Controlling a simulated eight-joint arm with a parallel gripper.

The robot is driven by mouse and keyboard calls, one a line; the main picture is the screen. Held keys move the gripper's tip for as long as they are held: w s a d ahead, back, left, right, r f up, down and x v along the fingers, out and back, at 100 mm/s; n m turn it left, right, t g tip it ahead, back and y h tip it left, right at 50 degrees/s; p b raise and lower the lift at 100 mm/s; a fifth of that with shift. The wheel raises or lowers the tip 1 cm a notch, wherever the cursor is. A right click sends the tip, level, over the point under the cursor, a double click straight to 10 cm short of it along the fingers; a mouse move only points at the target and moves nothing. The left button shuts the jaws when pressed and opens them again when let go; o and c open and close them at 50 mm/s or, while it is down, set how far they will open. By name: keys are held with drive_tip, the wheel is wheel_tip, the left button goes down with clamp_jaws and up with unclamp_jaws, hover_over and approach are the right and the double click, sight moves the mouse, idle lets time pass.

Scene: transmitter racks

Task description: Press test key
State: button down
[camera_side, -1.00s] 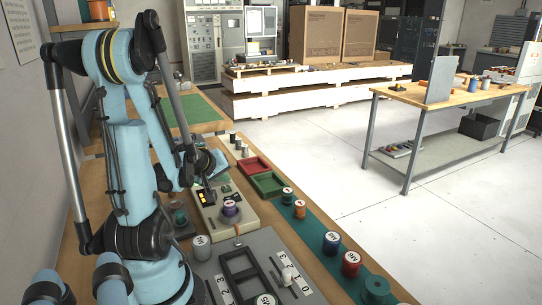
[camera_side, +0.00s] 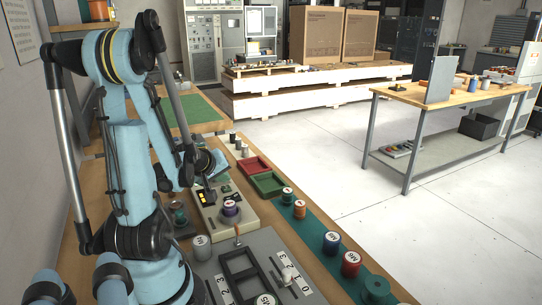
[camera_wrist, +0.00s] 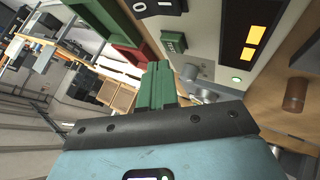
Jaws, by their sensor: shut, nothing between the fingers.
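Contact cannot be made out.
A red tray (camera_side: 256,165) and a green tray (camera_side: 268,184) lie beyond the tester. Several labelled cylinders stand on a green strip (camera_side: 318,225) along the bench edge. A grey plate (camera_side: 208,268) with a dark frame and lever (camera_side: 287,275) lies nearer the camera.

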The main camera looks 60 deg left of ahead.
sight(224, 188)
drive_tip(key=shift+f, duration=0.1)
idle(0.7)
drive_tip(key=shift+f, duration=0.35)
drive_tip(key=shift+f, duration=0.4)
idle(0.7)
drive_tip(key=shift+r, duration=0.85)
drive_tip(key=shift+r, duration=2.5)
